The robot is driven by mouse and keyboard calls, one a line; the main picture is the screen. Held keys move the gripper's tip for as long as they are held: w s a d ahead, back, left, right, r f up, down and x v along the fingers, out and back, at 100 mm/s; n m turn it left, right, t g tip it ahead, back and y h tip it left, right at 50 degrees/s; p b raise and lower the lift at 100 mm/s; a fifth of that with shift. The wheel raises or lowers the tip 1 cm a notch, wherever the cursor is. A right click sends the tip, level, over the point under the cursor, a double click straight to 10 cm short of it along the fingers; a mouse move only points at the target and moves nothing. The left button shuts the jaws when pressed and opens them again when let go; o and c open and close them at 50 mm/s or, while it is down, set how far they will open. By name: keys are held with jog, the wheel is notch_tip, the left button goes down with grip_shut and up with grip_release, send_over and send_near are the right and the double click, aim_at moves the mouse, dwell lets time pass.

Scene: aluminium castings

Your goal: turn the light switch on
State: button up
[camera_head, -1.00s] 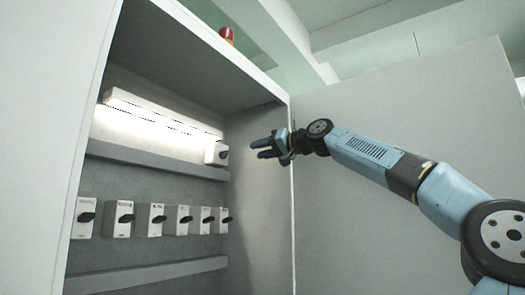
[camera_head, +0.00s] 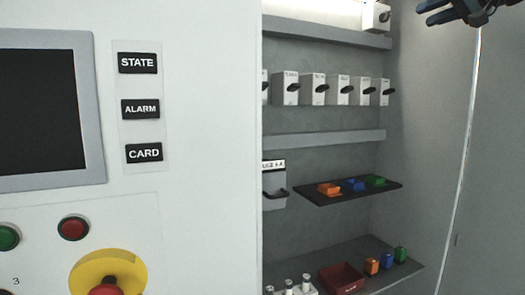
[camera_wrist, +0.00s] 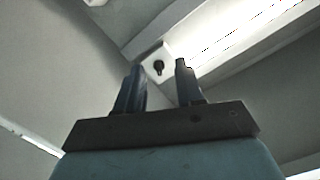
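The light switch (camera_head: 374,15), a white box with a black knob, sits at the right end of the lit lamp inside the cabinet, at the top edge of the head view. In the wrist view the switch (camera_wrist: 151,58) shows beyond my gripper, its dark knob framed between the fingers. My gripper (camera_head: 432,12) is at the top right of the head view, to the right of the switch and apart from it. In the wrist view its two fingers (camera_wrist: 160,67) stand apart with nothing held. The lamp (camera_head: 315,10) glows white, partly cut off by the frame.
A row of white rotary switches (camera_head: 340,90) lies below the lamp's shelf. Lower down are a dark shelf (camera_head: 325,195) with coloured pieces and a red bin (camera_head: 341,279). A control panel with a screen (camera_head: 40,110) stands left. The cabinet's right wall (camera_head: 430,150) is bare.

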jog(key=s+a+f+g+h, duration=0.2)
jog(key=s+a+f, duration=0.4)
jog(key=f, duration=0.9)
jog(key=s+a+f+g+h, duration=0.2)
jog(key=s+a+f+g, duration=0.2)
jog(key=f, duration=1.2)
jog(key=s+a+f+n+g+h, duration=0.1)
jog(key=s+a+f, duration=0.7)
jog(key=f, duration=0.8)
jog(key=s+g+h, duration=0.1)
jog(key=s+g, duration=0.1)
jog(key=shift+g+h, duration=0.3)
jog(key=shift+g, duration=0.1)
jog(key=shift+s+a, duration=0.1)
